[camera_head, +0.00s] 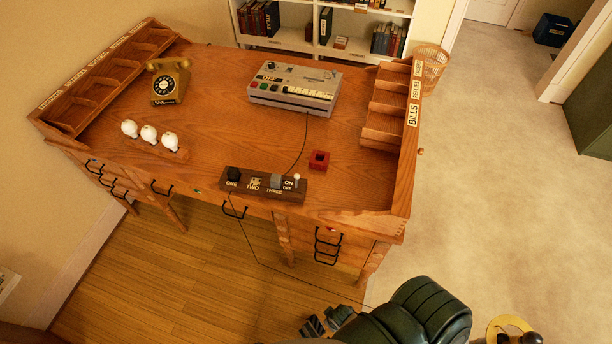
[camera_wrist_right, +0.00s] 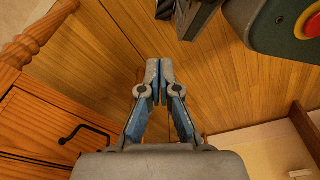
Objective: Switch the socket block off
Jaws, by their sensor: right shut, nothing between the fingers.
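The socket block (camera_head: 263,194) is a dark brown strip lying at the front edge of the desk, labelled ONE, TWO and THREE. A black plug (camera_head: 233,174) stands at ONE and a grey plug (camera_head: 276,181) at THREE. At its right end is a switch with a white knob (camera_head: 297,177), next to ON and OFF lettering; the knob is at the upper side, near ON. My right gripper (camera_wrist_right: 160,68) is shut and empty in the wrist view, over the wooden floor beside the drawers and away from the block. I cannot make out my left gripper.
Wooden racks line both desk ends. A cord hangs to the floor. Drawer handles (camera_wrist_right: 84,134) jut out below.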

